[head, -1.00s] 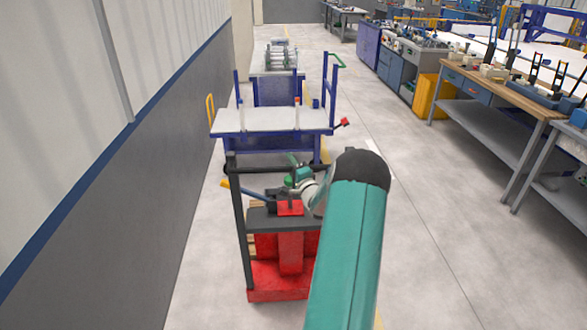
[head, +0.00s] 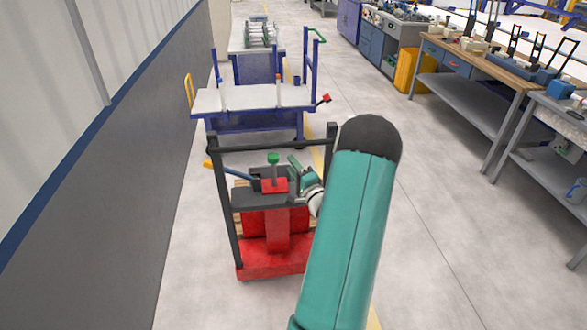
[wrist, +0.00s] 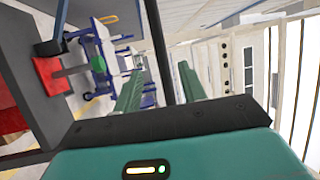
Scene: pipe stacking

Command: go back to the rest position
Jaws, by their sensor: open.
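My gripper (head: 297,165) shows in the head view beside the upper right of a red and black cart, partly hidden behind my teal arm. The knob also shows in the wrist view (wrist: 99,63), left of the fingers.
The red cart (head: 272,262) with a black frame (head: 226,215) stands close ahead. A blue-framed trolley (head: 250,98) is behind it, with pipes (head: 259,34) on a farther table. A grey wall (head: 130,175) runs along the left. Workbenches (head: 480,60) line the right; floor (head: 440,230) between is clear.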

